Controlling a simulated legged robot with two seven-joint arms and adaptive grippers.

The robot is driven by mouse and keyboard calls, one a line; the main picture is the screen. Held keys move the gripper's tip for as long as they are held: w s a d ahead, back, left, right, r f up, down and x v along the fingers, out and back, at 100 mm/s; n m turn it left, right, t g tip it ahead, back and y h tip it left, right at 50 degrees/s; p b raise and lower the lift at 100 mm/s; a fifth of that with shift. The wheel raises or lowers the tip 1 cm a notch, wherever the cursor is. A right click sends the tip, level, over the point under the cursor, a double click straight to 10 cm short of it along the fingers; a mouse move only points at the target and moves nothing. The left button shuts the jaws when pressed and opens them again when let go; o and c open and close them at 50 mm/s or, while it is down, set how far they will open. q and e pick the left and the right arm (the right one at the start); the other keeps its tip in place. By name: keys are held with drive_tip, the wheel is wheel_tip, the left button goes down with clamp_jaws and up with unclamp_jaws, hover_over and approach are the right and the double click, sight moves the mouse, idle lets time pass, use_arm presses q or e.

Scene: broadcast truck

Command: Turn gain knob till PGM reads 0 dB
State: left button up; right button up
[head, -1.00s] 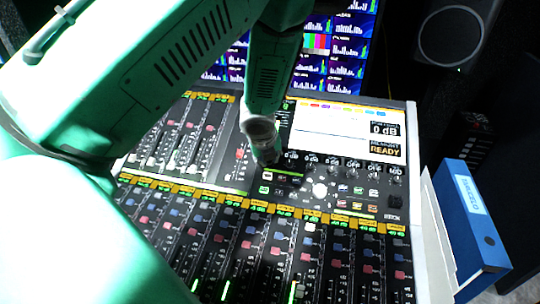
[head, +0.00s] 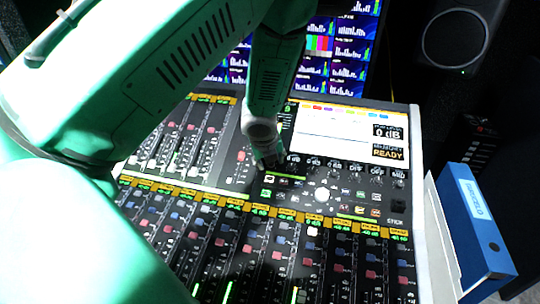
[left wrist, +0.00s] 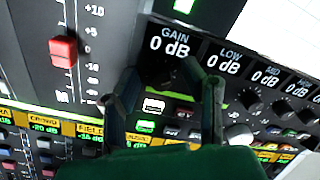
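The gain knob (left wrist: 160,75) is a dark knob on the mixing console, below a label reading "GAIN 0 dB" in the left wrist view. It is partly shadowed there, and my gripper hides it in the head view. My left gripper (left wrist: 172,84) is at the panel with its two fingers apart, one on each side of the knob. I cannot tell whether they touch it. In the head view the left gripper (head: 269,160) is low over the console. The level readout (head: 387,133) on the console's screen shows "0 dB", with "READY" below. My right gripper is not in view.
More knobs stand right of the gain knob, including the LOW knob (left wrist: 250,98). A red fader cap (left wrist: 63,51) is to the left. Buttons and fader rows lie in front. A blue binder (head: 470,225) stands right of the console, and a speaker (head: 455,38) is behind.

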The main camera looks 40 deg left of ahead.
use_arm(q)
drive_tip(key=v, duration=1.1)
drive_tip(key=shift+s+r, duration=0.2)
drive_tip(key=shift+r, duration=0.15)
